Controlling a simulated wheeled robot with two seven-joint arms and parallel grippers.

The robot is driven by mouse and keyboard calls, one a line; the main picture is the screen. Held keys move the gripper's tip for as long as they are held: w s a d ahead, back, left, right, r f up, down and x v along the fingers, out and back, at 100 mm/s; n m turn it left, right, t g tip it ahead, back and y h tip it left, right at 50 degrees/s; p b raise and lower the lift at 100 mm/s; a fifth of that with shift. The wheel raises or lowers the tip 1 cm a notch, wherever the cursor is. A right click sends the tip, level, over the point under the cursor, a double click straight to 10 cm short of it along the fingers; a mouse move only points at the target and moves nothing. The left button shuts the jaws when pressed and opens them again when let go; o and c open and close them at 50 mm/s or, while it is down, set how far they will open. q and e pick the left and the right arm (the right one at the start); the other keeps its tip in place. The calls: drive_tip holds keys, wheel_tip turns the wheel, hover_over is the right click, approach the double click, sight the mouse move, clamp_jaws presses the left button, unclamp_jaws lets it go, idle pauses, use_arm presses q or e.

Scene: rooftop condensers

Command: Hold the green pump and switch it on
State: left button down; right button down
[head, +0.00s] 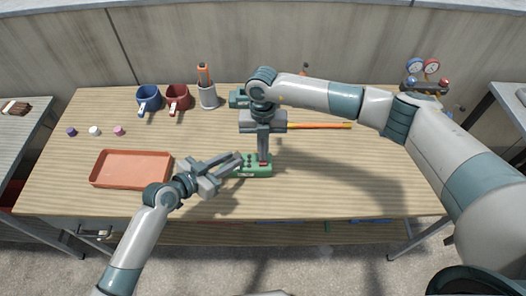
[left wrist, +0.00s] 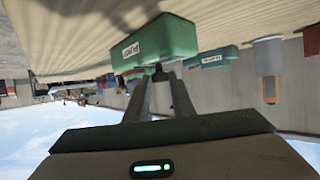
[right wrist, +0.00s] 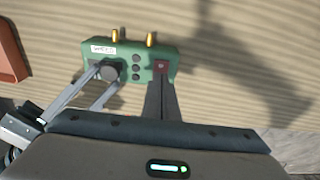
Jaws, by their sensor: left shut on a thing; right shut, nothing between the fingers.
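The green pump (head: 256,172) sits on the wooden table near its front middle. In the right wrist view the pump (right wrist: 130,52) shows a label, two brass fittings, dark buttons, a round dark knob (right wrist: 103,71) and a red switch (right wrist: 160,66). My left gripper (head: 238,164) is shut on the pump at its left end, its fingers beside the knob; in the left wrist view its fingers (left wrist: 157,78) meet the pump (left wrist: 155,42). My right gripper (head: 264,160) is shut and empty, pointing down, its tips (right wrist: 160,78) at the red switch. Whether they touch it I cannot tell.
An orange tray (head: 131,168) lies left. An orange rod (head: 320,125) lies behind the pump. A gauge set (head: 424,77) is at back right. The front right tabletop is clear.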

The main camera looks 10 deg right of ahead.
wheel_tip(320, 180, up, 13)
drive_tip(key=w, duration=0.1)
drive_tip(key=shift+w+d+r, duration=0.15)
drive_tip(key=shift+w+r, duration=0.05)
drive_tip(key=shift+w, duration=0.15)
idle(0.3)
drive_tip(key=shift+s, duration=0.6)
drive_tip(key=f, duration=0.4)
drive_tip(key=s+f, duration=0.1)
drive_tip(key=f, duration=0.9)
drive_tip(key=shift+s+a, duration=0.25)
drive_tip(key=shift+s, duration=0.1)
drive_tip(key=shift+r, duration=0.1)
